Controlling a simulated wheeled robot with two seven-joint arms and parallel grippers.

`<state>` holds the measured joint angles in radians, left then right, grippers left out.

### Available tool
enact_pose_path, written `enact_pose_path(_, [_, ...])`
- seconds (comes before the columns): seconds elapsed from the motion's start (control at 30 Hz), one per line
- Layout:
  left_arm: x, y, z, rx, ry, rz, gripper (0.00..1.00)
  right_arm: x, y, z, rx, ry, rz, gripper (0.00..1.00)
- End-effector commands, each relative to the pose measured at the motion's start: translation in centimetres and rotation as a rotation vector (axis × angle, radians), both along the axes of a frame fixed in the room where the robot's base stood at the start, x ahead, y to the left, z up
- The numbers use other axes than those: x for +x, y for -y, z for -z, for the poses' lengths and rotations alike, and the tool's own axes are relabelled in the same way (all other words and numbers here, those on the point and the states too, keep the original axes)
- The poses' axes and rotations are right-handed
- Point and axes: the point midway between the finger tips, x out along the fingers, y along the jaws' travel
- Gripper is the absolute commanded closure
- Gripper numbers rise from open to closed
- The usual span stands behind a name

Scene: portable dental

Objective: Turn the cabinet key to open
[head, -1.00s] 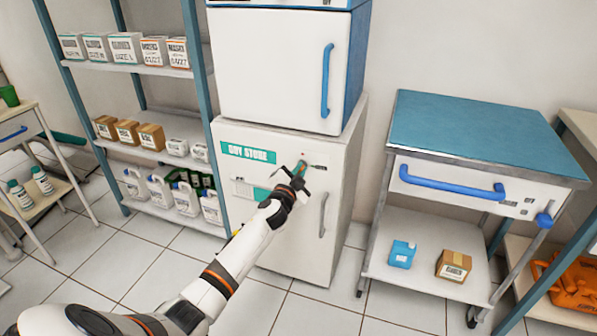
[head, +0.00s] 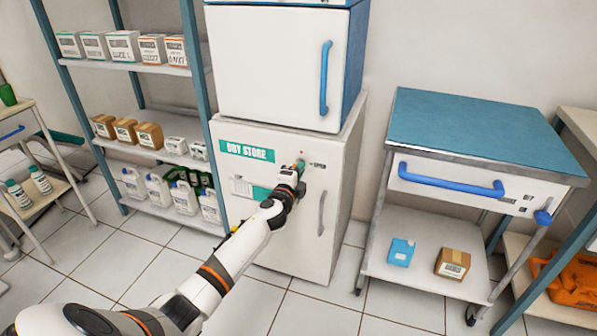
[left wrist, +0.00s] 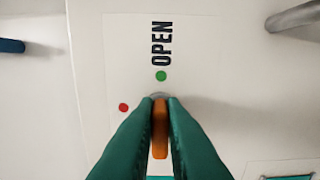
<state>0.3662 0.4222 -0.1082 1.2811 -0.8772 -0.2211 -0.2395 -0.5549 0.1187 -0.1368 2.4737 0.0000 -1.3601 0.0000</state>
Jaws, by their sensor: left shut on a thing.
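The white lower cabinet (head: 262,262) carries a green DRY STORE sign (head: 247,151) and a grey handle (head: 322,213). My left gripper (head: 299,166) is at the lock on the upper right of its door. In the left wrist view my teal fingers (left wrist: 159,125) are shut on the orange key (left wrist: 160,142). The key lies in line with the green dot (left wrist: 161,76) beside the word OPEN (left wrist: 162,43). A red dot (left wrist: 123,107) lies left of the lock. The fingers hide part of the lock. The cabinet door is closed. My right gripper is not in view.
A white upper cabinet (head: 265,70) with a blue handle stands on the lower one. A blue-topped cart (head: 478,135) stands to the right. A shelf rack (head: 125,68) with boxes and bottles stands to the left. Tiled floor (head: 325,300) is clear in front.

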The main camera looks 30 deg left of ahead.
Motion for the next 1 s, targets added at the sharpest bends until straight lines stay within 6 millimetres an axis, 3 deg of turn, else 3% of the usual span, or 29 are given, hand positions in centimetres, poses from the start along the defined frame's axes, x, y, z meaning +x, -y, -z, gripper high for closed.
enact_pose_path(0.6, [-0.03, 0.06, 0.21, 0.043, -0.013, 0.001, 1.0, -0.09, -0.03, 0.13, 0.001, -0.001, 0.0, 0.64])
enact_pose_path(0.63, [-0.03, 0.06, 0.21, 0.042, -0.013, 0.001, 0.88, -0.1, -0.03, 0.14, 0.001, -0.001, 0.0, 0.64])
enact_pose_path(0.77, [-0.02, 0.05, 0.18, 0.042, -0.012, 0.001, 0.68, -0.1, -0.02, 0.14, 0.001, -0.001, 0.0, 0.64])
enact_pose_path(1.0, [-0.01, 0.03, 0.1, 0.042, -0.011, 0.0, 0.68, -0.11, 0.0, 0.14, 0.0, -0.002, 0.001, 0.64])
